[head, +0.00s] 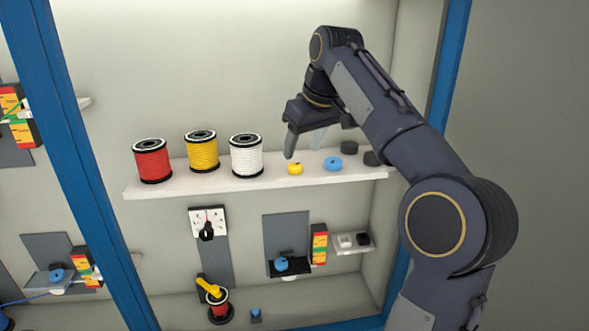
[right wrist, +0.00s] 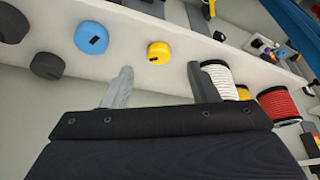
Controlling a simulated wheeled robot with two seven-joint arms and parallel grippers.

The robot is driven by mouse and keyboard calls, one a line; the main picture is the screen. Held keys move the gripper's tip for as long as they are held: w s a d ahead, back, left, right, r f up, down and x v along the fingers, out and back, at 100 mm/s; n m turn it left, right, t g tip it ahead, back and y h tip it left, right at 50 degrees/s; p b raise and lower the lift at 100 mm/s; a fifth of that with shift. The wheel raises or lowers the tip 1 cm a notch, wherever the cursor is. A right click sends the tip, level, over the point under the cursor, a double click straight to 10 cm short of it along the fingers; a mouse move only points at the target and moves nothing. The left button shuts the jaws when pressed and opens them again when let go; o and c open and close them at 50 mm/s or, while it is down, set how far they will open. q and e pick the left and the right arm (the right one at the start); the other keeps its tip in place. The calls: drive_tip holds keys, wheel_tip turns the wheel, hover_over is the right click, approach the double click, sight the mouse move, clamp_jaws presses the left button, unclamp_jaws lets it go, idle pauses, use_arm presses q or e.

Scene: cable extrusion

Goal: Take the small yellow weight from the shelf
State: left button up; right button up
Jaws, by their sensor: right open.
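The small yellow weight (head: 295,168) sits on the white shelf (head: 240,183), between the white spool and the blue weight (head: 333,163). In the right wrist view the yellow weight (right wrist: 159,53) shows beyond the fingers, in the gap between them. My right gripper (head: 304,150) is open and empty, just above and behind the yellow weight in the head view. Its two fingers also show in the right wrist view (right wrist: 160,80), apart from the weight. My left gripper is not in view.
A white spool (head: 246,155), a yellow spool (head: 202,151) and a red spool (head: 152,160) stand on the shelf to the left. Dark weights (head: 349,148) sit to the right. A blue frame post (head: 85,150) stands at left. Below are a switch panel (head: 207,220) and other fixtures.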

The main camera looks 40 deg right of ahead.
sight(296, 166)
drive_tip(key=x, duration=0.5)
drive_tip(key=shift+w+d+f, duration=0.1)
drive_tip(key=shift+f, duration=0.05)
drive_tip(key=shift+c, duration=0.4)
drive_tip(key=c, duration=1)
